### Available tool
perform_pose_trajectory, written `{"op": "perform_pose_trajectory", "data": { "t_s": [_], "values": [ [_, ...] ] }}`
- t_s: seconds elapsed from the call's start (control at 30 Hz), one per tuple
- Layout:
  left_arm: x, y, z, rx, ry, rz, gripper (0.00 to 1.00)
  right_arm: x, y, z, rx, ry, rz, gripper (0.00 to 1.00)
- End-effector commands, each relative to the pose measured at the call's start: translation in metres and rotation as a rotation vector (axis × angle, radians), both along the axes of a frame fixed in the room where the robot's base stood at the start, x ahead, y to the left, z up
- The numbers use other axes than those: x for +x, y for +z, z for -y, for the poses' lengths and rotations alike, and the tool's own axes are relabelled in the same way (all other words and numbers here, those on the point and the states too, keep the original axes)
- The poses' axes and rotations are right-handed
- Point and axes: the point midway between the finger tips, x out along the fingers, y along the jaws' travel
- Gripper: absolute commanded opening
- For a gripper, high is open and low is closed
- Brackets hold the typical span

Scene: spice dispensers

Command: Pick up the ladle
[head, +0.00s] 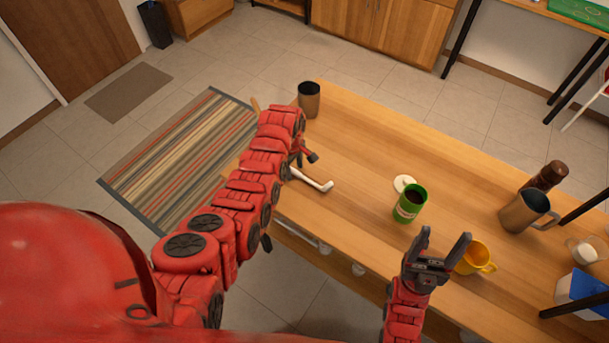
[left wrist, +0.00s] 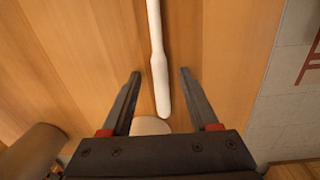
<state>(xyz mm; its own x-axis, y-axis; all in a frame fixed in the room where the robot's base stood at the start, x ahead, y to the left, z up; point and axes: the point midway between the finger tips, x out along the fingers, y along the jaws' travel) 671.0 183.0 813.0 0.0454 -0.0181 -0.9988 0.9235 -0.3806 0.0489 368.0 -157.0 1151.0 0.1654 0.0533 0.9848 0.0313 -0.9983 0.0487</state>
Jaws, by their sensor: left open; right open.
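The ladle (head: 313,181) is white and lies on the wooden table by its near left edge; part of it is hidden behind my left arm in the head view. My left gripper (head: 305,157) is over the table close beside it. In the left wrist view the ladle's pale handle (left wrist: 158,60) runs down from the top, its end lying between the open fingers of my left gripper (left wrist: 157,73). The fingers do not close on it. My right gripper (head: 446,234) is open and empty at the table's near side, in front of a yellow mug.
A dark metal cup (head: 309,98) stands at the table's left end. A green can (head: 410,204), a white lid (head: 404,183), the yellow mug (head: 474,258), a metal pitcher (head: 523,213) and a brown bottle (head: 549,175) stand to the right.

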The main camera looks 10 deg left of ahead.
Motion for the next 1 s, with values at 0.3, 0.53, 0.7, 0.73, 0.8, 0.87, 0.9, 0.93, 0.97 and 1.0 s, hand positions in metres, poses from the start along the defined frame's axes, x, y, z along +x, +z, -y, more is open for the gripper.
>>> {"op": "perform_pose_trajectory", "data": {
  "t_s": [0.3, 0.53, 0.7, 0.73, 0.8, 0.87, 0.9, 0.93, 0.97, 1.0],
  "values": [
    [-0.0002, 0.0, 0.0, 0.0, 0.0, -0.001, 0.14, 0.0, -0.0001, 0.0, 0.0, 0.0, 0.0, 0.66],
    [-0.0002, 0.0001, 0.0, 0.0, 0.0, -0.001, 0.0, 0.0, 0.0, 0.0, 0.0, 0.0, 0.0, 0.66],
    [-0.0002, 0.0002, 0.0, 0.0, 0.0, -0.001, 0.0, 0.0, -0.0001, 0.0, 0.0, 0.0, 0.0, 0.66],
    [-0.0001, 0.0002, 0.0001, 0.0, 0.0, 0.0, 0.0, 0.0, -0.0001, 0.0, 0.0, 0.0, 0.0, 0.66],
    [-0.0001, 0.0003, 0.0, 0.0, 0.0, 0.0, 0.0, 0.0, -0.0003, 0.0, 0.0, 0.0, 0.0, 0.66],
    [-0.0002, 0.0008, 0.0001, 0.0, 0.0, -0.001, 0.0, 0.0, -0.0011, 0.0, 0.0, 0.0, 0.0, 0.66],
    [0.0, 0.0015, 0.0001, 0.0, 0.0, -0.001, 0.0, 0.0, -0.0017, 0.0, 0.0, 0.0, 0.0, 0.66],
    [0.0, 0.0022, 0.0001, 0.0, 0.0, -0.001, 0.0, 0.0, -0.0024, 0.0, 0.0, 0.0, 0.0, 0.66],
    [0.0002, 0.0032, 0.0001, 0.0, 0.0, 0.0, 0.0, 0.0001, -0.0032, 0.0001, 0.0, 0.0, 0.0, 0.66],
    [0.0006, 0.0049, 0.0002, 0.0, 0.0, 0.001, 0.0, 0.0, -0.0046, 0.0, 0.0, 0.0, 0.0, 0.66]
  ]
}}
